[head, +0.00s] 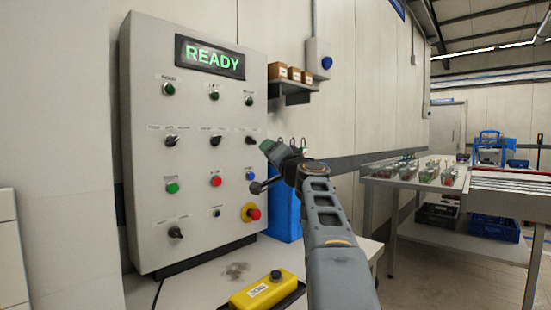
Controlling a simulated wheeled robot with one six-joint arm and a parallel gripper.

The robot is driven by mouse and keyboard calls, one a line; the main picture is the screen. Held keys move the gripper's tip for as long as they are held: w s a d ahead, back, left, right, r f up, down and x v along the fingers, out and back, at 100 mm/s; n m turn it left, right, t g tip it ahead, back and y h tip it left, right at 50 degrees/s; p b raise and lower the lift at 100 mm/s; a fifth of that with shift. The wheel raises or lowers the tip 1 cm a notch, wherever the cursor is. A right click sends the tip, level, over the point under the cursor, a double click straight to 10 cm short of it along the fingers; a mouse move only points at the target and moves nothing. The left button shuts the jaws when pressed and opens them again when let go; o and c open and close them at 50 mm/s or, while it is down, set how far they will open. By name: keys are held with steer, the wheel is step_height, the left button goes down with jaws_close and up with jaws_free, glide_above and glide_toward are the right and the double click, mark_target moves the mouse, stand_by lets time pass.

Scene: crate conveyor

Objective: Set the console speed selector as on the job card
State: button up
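The grey console (140,200) stands at the left, and its display (210,57) reads READY in green. Three black selectors sit in one row: left (171,141), middle (215,140) and right (250,140). Another black selector (176,232) is at the lower left. The labels are too small to read, so I cannot tell which one is the speed selector. I cannot make out a job card.
The console also has green, red and blue buttons and a red emergency knob (253,214) on a yellow ring. A yellow box (264,290) with a black button lies in front. A blue bin (283,215) stands behind my arm. A metal table (385,180) is at the right.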

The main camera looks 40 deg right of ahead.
steer(key=shift+s+f, duration=0.2)
steer(key=shift+s, duration=0.45)
steer(key=shift+a, duration=0.1)
steer(key=s+a+n+g+y+p, duration=0.3)
steer(key=a+n+g+y+p, duration=0.45)
steer(key=a+p, duration=1.35)
steer(key=s+a+f+n+g+h+p, duration=0.1)
steer(key=s+g+h+p, duration=0.1)
steer(key=s+g+p, duration=0.3)
steer(key=s+a+f+n+g+h+p, duration=0.2)
steer(key=s+g+p, duration=0.3)
steer(key=s+p, duration=0.8)
steer(key=h+p, duration=0.1)
steer(key=p, duration=0.2)
steer(key=shift+s+h, duration=0.25)
steer(key=shift+h, duration=0.1)
steer(key=shift+r, duration=0.1)
